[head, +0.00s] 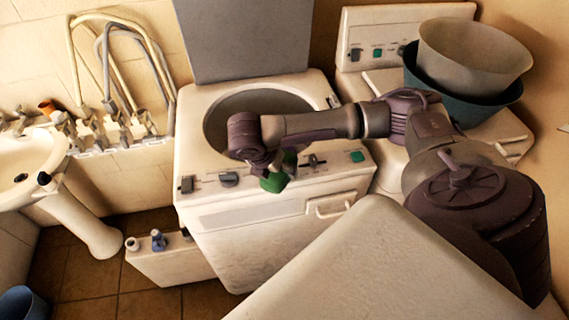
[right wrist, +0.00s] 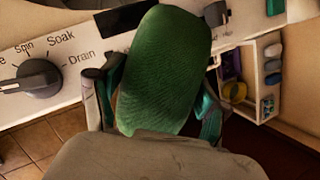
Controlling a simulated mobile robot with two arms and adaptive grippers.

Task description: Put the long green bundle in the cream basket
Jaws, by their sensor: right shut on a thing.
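My right gripper (head: 277,173) is shut on the long green bundle (head: 273,183) in front of the twin-tub washer's control panel. In the right wrist view the bundle (right wrist: 168,62) is a rounded, textured green roll between the fingers of the right gripper (right wrist: 158,102). The wrist part hides its near end. No thing is plainly a cream basket. A greyish-cream tub (head: 474,52) stands in a dark teal basin at the upper right, but I cannot tell whether it is the basket. My left gripper is not in view.
The washer (head: 262,228) has an open round tub and a raised grey lid (head: 243,38). A narrow cream box (head: 172,266) with small bottles stands on the floor at its left. The teal basin (head: 455,100) sits on a second machine. A sink (head: 28,165) is at the far left.

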